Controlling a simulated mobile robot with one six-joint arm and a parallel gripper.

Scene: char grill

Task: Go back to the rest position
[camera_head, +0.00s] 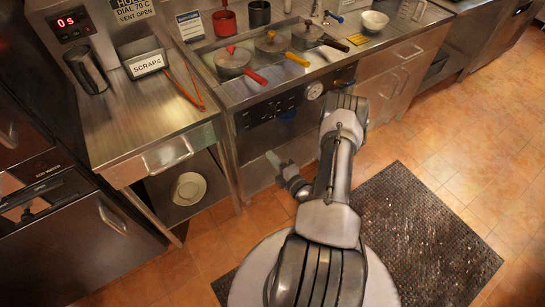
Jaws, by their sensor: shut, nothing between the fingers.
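My arm reaches forward from the bottom middle of the head view, over the floor in front of the steel counter, and bends back down to the left. My gripper (276,160) is at its end, low in front of the counter's control panel (268,112). Its fingers look closed together and hold nothing that I can see. It is apart from the counter top and the pots, and I cannot tell its exact gap to the counter front.
A white bowl (374,21) stands at right. A dark mat (425,235) covers the floor; tiles at right are clear.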

